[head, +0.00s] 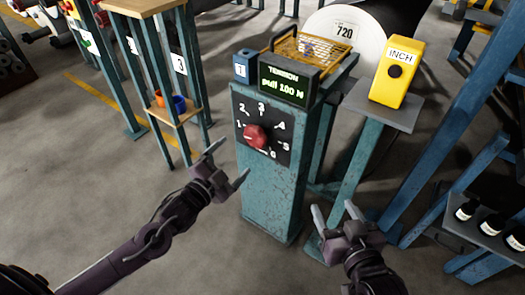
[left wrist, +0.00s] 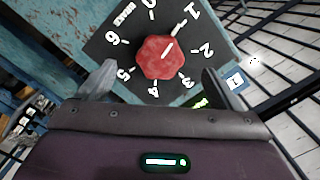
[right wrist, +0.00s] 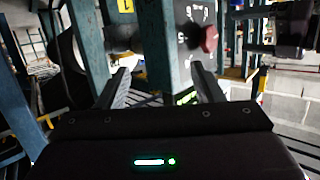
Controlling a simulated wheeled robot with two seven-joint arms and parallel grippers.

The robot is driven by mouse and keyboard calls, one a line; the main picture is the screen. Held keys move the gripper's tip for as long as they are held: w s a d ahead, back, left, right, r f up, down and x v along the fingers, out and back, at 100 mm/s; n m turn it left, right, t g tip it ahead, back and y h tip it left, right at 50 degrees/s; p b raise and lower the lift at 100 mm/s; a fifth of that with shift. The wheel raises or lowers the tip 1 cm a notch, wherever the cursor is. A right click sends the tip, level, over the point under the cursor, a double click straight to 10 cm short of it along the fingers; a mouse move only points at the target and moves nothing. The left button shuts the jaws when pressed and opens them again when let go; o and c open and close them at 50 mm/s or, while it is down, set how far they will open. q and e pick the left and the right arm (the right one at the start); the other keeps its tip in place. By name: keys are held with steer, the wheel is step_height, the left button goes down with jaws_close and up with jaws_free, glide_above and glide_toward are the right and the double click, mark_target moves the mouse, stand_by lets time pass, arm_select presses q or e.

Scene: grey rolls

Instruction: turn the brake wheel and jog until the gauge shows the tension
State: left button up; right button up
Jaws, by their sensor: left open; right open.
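The red brake wheel (head: 257,137) sits on a black dial plate (head: 278,152) numbered round its edge, on a teal pedestal. In the left wrist view the wheel (left wrist: 160,57) has a white mark pointing towards 1. The tension display (head: 284,86) above reads "pull 100 N" in green. The yellow INCH box (head: 389,86) with a black button (head: 395,71) stands on a post to the right. My left gripper (head: 232,160) is open, left of and below the wheel, with nothing between its fingers. My right gripper (head: 332,207) is open and empty, low in front of the post.
A wooden-topped stand (head: 139,5) with orange and blue cups is at left. A rack with dark bottles (head: 490,226) is at lower right.

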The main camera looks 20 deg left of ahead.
mark_target(254, 139)
arm_select(q)
steer(key=shift+m+h, duration=0.3)
steer(key=x, duration=0.2)
steer(key=b+x, duration=0.1)
steer(key=x, duration=0.2)
steer(key=d+r+b+x, duration=0.1)
steer(key=x, duration=0.1)
steer(key=shift+w+d+r, duration=0.1)
steer(key=shift+w, duration=0.05)
steer(key=shift+w+d, duration=0.1)
steer(key=shift+w, duration=0.25)
arm_select(e)
step_height(254, 139, up, 16)
steer(key=d+t+y, duration=0.1)
steer(key=t+y, duration=0.2)
steer(key=t, duration=0.4)
steer(key=shift+w+t, duration=0.15)
steer(key=shift+t, duration=0.15)
steer(key=shift+d, duration=0.1)
arm_select(q)
steer(key=c, duration=1)
steer(key=shift+n+p, duration=0.5)
steer(key=shift+p, duration=0.35)
arm_select(e)
step_height(254, 139, down, 13)
steer(key=a+g+h, duration=0.1)
steer(key=g+h, duration=0.1)
steer(key=g, duration=0.4)
steer(key=shift+f+g+h, duration=0.15)
steer(key=shift+g+h, duration=0.15)
